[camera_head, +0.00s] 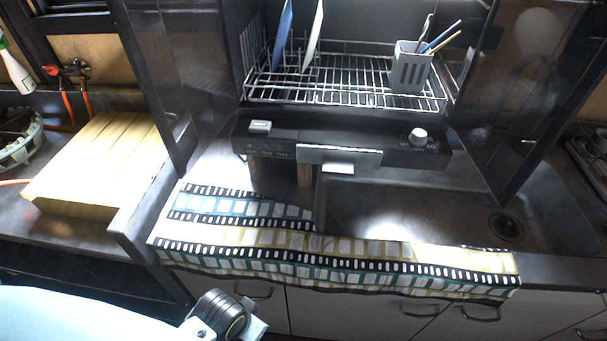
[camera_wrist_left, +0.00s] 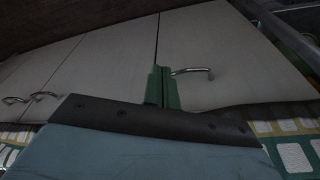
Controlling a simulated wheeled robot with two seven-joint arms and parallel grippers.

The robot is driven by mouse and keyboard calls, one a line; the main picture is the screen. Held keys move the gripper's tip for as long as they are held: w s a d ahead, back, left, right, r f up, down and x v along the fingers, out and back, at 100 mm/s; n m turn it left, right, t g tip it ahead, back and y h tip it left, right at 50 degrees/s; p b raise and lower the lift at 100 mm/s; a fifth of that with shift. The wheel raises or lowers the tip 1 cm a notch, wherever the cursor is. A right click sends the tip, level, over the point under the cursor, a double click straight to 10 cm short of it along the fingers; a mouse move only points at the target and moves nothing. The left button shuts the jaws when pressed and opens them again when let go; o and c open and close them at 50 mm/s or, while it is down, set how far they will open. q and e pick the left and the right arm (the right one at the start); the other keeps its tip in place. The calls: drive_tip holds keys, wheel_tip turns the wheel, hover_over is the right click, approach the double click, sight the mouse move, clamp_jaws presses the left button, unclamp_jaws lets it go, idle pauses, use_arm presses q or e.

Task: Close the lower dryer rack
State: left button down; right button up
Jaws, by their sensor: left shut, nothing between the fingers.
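The dryer rack (camera_head: 345,92) is a silver wire shelf above the sink, between two open dark glossy doors. It holds a blue plate (camera_head: 284,35), a white plate (camera_head: 313,40) and a grey utensil cup (camera_head: 409,70). A dark front panel (camera_head: 395,152) with a knob and a pale handle (camera_head: 338,155) runs below it. My left arm comes in at the bottom left of the head view, well below the rack; its fingers cannot be made out there. In the left wrist view my left gripper (camera_wrist_left: 163,88) has its green fingers together and empty, in front of pale cabinet doors. My right gripper is not in view.
A film-strip patterned cloth (camera_head: 330,258) lies over the sink's front edge. The sink (camera_head: 420,215) is open at the right. A yellow wooden board (camera_head: 100,160) lies on the left counter. Metal cabinet handles (camera_head: 480,315) stick out below the counter.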

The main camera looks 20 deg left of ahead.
use_arm(q)
drive_tip(key=w+d+r+n+t+h, duration=0.1)
drive_tip(key=d+r+n+t+h, duration=0.2)
drive_tip(key=r, duration=0.5)
drive_tip(key=w+r+n+t+h, duration=0.2)
drive_tip(key=r+n, duration=0.4)
drive_tip(key=r, duration=0.2)
drive_tip(key=w+d+r+n+t+h, duration=0.1)
drive_tip(key=d+r+n+t+h, duration=0.2)
drive_tip(key=r, duration=0.5)
drive_tip(key=w+a+r+n+t+y, duration=0.3)
drive_tip(key=a+r+n+t, duration=0.6)
drive_tip(key=n, duration=1.3)
drive_tip(key=shift+n+g, duration=0.5)
drive_tip(key=shift+g, duration=0.2)
drive_tip(key=a+p+x, duration=0.1)
drive_tip(key=p+x, duration=0.2)
drive_tip(key=x, duration=0.5)
drive_tip(key=a+r+p+x, duration=0.1)
drive_tip(key=p+x, duration=0.2)
drive_tip(key=x, duration=0.4)
drive_tip(key=p+x, duration=0.3)
drive_tip(key=x, duration=0.5)
drive_tip(key=shift+w+a+r, duration=0.3)
drive_tip(key=shift+w+r, duration=0.1)
drive_tip(key=shift+w, duration=0.25)
drive_tip(key=shift+a, duration=0.1)
